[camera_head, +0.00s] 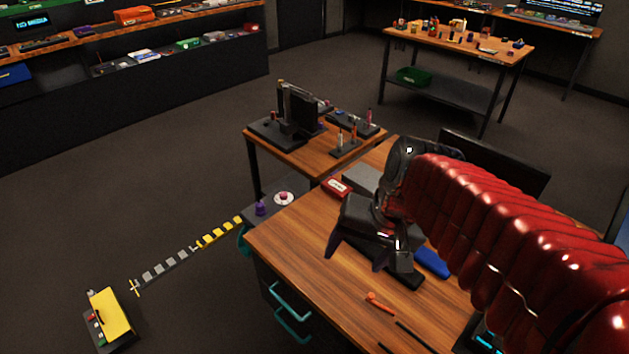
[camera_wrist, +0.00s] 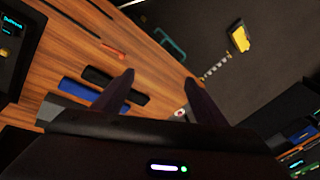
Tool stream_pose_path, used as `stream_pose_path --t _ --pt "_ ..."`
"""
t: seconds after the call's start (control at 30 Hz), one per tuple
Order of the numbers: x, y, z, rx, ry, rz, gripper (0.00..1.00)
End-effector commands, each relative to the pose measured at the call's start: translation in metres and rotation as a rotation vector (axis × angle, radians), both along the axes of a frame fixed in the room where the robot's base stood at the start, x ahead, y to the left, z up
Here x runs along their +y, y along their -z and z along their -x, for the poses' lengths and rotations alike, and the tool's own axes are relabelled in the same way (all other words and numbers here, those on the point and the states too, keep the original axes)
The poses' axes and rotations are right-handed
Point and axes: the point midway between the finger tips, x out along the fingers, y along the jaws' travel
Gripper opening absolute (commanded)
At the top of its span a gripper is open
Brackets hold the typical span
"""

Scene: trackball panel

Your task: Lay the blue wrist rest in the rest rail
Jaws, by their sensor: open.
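The blue wrist rest (camera_head: 432,262) lies on the wooden desk, partly hidden by my arm in the head view. It also shows in the wrist view as a blue bar (camera_wrist: 80,90). A long black bar (camera_wrist: 97,77), which looks like the rest rail, lies beside it, nearly parallel; its end shows in the head view (camera_head: 408,279). My gripper (camera_head: 356,254) is open and empty, fingers pointing down above the desk. In the wrist view, the left finger of my gripper (camera_wrist: 158,82) overlaps the black bar. I cannot tell the height above it.
An orange tool (camera_head: 378,302) and thin dark sticks (camera_head: 415,335) lie near the desk's front edge. A red box (camera_head: 336,188) and a grey box (camera_head: 361,179) are at the back. A dark monitor (camera_head: 495,165) stands behind my arm. The desk's left part (camera_head: 290,240) is clear.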

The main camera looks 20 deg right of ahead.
Motion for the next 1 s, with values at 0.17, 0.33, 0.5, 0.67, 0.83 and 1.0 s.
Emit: stream_pose_path --t 0.17,0.33,0.5,0.67,0.83,1.0 --pt "0.014 -0.017 0.017 -0.1 -0.165 0.131 0.65" --pt "0.022 -0.03 0.03 -0.19 -0.301 0.242 0.65" --pt "0.025 -0.037 0.036 -0.244 -0.373 0.303 0.65" --pt "0.025 -0.037 0.037 -0.249 -0.384 0.314 0.65" --pt "0.025 -0.037 0.037 -0.248 -0.382 0.312 0.63" --pt "0.024 -0.037 0.037 -0.248 -0.381 0.312 0.51"
